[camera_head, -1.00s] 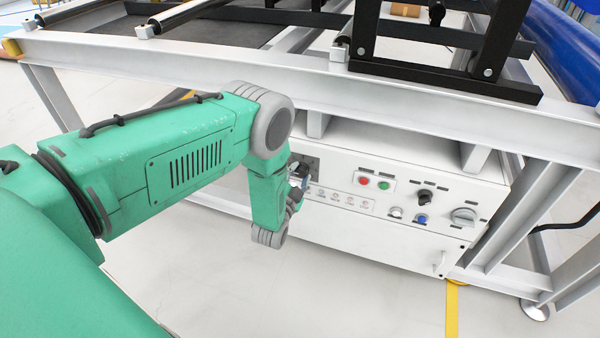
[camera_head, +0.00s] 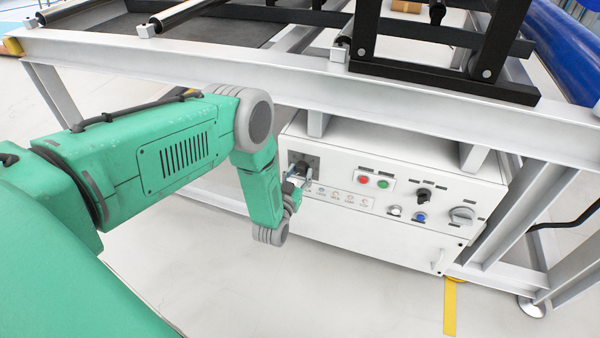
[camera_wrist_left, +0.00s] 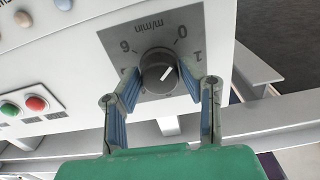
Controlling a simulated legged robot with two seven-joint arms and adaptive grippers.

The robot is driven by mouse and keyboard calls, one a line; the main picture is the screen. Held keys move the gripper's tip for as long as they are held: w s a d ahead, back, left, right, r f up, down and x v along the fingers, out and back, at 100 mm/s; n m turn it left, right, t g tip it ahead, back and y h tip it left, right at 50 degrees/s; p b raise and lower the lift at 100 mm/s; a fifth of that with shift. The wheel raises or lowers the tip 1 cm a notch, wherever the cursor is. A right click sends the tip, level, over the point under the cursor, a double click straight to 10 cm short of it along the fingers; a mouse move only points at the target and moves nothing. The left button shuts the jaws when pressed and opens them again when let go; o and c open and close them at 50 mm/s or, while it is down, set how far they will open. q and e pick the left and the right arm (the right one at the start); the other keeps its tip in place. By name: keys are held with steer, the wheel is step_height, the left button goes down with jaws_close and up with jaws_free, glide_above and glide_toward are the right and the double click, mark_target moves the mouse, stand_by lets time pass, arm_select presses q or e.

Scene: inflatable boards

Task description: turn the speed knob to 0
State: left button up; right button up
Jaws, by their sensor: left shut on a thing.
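The speed knob (camera_wrist_left: 158,72) is a dark round knob on a grey dial plate (camera_wrist_left: 120,40) marked m/min, with 0, 1 and 6 readable in the left wrist view. Its white pointer line points up and right, between 0 and 1. My left gripper (camera_wrist_left: 160,78) has its blue-padded fingers on either side of the knob and is shut on it. In the head view my left gripper (camera_head: 296,180) is at the left end of the white control box, and the dial plate (camera_head: 303,160) shows partly behind it. The knob is mostly hidden there. My right gripper is not in view.
The control box (camera_head: 400,240) also carries a red button (camera_head: 363,180), a green button (camera_head: 383,183), a black selector (camera_head: 423,195), a blue button (camera_head: 420,217) and a grey rotary switch (camera_head: 462,215). A white frame beam (camera_head: 200,72) runs above it.

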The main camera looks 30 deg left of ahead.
arm_select(q)
steer(key=shift+s+f, duration=0.2)
steer(key=shift+f, duration=0.1)
steer(key=o, duration=1.1)
steer(key=shift+o, duration=0.2)
steer(key=shift+w+r, duration=0.1)
steer(key=shift+w, duration=0.05)
steer(key=v, duration=1.2)
